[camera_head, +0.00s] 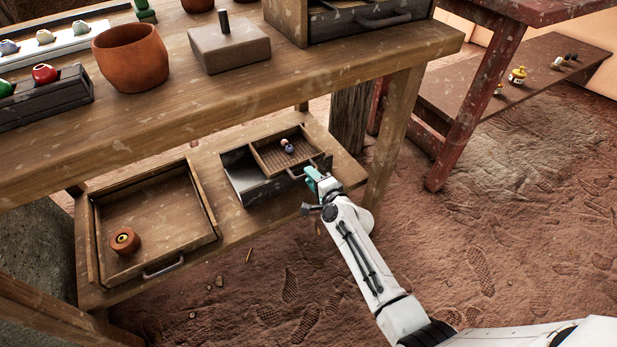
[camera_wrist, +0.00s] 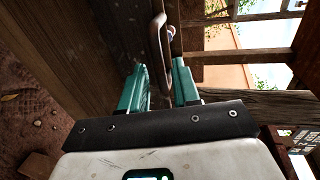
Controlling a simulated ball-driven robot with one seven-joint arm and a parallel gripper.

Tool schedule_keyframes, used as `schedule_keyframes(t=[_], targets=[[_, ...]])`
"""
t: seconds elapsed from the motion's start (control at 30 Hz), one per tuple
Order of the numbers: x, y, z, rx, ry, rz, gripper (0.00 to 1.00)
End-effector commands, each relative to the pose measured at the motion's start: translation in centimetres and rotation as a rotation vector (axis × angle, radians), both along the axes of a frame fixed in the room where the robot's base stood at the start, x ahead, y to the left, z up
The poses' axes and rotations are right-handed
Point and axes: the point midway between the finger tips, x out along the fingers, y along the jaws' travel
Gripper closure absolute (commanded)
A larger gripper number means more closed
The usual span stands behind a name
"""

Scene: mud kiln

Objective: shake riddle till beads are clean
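The riddle (camera_head: 268,158), a shallow wooden sieve tray with a mesh floor, sits on a grey box on the low shelf. A few small beads (camera_head: 287,146), pale and bluish, lie in it; one looks partly visible in the wrist view (camera_wrist: 171,32). The riddle's curved handle (camera_wrist: 157,45) is on its near side. My gripper (camera_head: 309,178) has teal fingers and is at the handle. In the wrist view my gripper (camera_wrist: 160,78) is open, with the handle between or just beyond the fingertips and gaps on both sides. How clean the beads are is too small to tell.
A wooden tray (camera_head: 205,195) holding a small brown pot (camera_head: 124,241) stands to the left on the low shelf (camera_head: 236,232). The workbench top (camera_head: 300,85) overhangs the shelf, and its leg (camera_head: 398,125) stands right of the riddle. The dirt floor in front is open.

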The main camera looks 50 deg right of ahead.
Motion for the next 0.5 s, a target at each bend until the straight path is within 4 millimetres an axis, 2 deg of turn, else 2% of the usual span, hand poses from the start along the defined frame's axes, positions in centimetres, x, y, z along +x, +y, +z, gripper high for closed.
schedule_keyframes(t=[0.2, 0.5], targets=[[2.0, -0.6, -0.5, -0.001, 0.0, 0.0, 0.69], [2.3, -0.6, -0.5, -0.001, 0.001, 0.0, 0.69]])
